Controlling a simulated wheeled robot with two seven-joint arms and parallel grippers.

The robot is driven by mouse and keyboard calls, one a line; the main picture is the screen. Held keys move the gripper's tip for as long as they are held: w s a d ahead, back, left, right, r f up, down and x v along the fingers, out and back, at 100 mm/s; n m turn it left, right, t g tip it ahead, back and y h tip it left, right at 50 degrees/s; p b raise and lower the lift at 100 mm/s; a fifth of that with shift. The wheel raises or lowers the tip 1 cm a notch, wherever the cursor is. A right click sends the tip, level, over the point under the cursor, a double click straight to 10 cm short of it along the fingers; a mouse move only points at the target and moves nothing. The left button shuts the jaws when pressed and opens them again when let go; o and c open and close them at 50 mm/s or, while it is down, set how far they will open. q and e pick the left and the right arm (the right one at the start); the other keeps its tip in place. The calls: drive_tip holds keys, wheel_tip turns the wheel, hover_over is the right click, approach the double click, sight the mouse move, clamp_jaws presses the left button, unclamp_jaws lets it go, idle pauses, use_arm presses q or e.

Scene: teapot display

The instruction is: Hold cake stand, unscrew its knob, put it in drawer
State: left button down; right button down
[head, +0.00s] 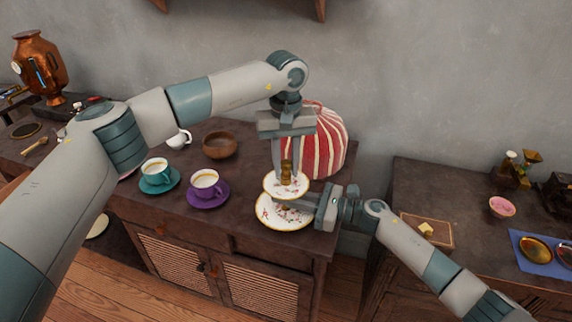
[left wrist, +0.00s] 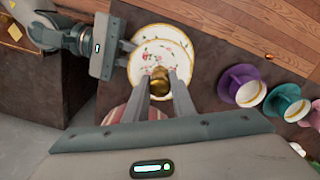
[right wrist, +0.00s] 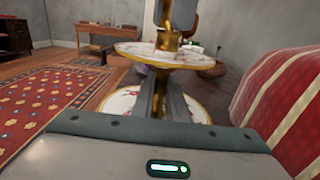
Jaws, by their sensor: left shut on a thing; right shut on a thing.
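The cake stand has two white floral plates with gold rims, an upper plate (head: 272,188) and a larger lower plate (head: 272,221). It stands upright near the cabinet's front right corner. A gold knob (left wrist: 159,80) is at its top. My left gripper (head: 286,170) points down from above and is shut on the knob, which also shows in the head view (head: 287,177). My right gripper (head: 293,201) reaches in from the right and is shut on the stem between the plates; its fingers show in the right wrist view (right wrist: 160,97). The cabinet's drawer fronts (head: 180,248) look closed.
A red-and-white striped cover (head: 325,143) stands close behind the stand. A purple cup (head: 205,186), a teal cup (head: 156,173) and a wooden bowl (head: 220,145) are to the left. A second cabinet (head: 430,190) is at the right, across a gap.

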use_arm(q)
drive_tip(key=n, duration=1.1)
drive_tip(key=shift+n, duration=0.4)
drive_tip(key=n, duration=1.1)
drive_tip(key=shift+n, duration=0.4)
drive_tip(key=n, duration=0.7)
drive_tip(key=shift+r, duration=0.1)
drive_tip(key=n, duration=0.4)
drive_tip(key=shift+n, duration=0.3)
drive_tip(key=n, duration=0.8)
drive_tip(key=shift+n, duration=0.4)
drive_tip(key=n, duration=0.4)
drive_tip(key=shift+n, duration=0.4)
drive_tip(key=shift+r, duration=0.75)
drive_tip(key=shift+r, duration=0.35)
